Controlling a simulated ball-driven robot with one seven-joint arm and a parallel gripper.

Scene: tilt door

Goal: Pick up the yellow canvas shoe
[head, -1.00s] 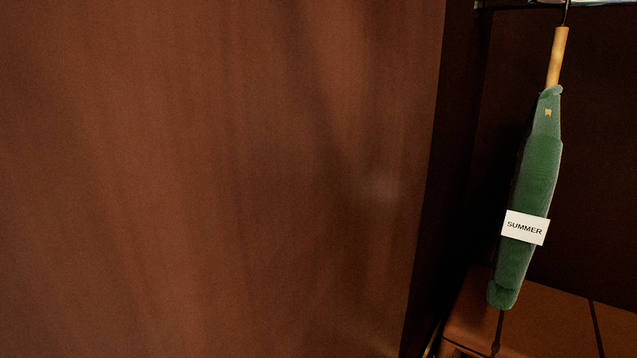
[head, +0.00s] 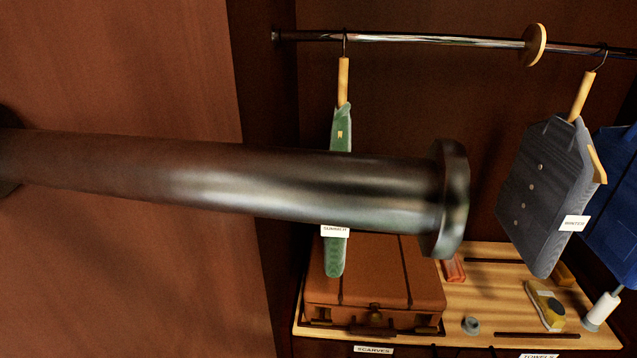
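The yellow canvas shoe (head: 540,300) appears to be the small yellow item with a pale patch and a dark patch on the wooden shelf, at the lower right of the head view. It is small in the picture, so its details are hard to make out. It lies below the grey hanging garment, left of a white cylinder (head: 601,312). My gripper is not in view.
A brown door panel (head: 130,270) fills the left. Green (head: 336,260) and grey (head: 540,190) garments hang from a rail (head: 430,40). A brown suitcase (head: 375,275) sits left of the shoe.

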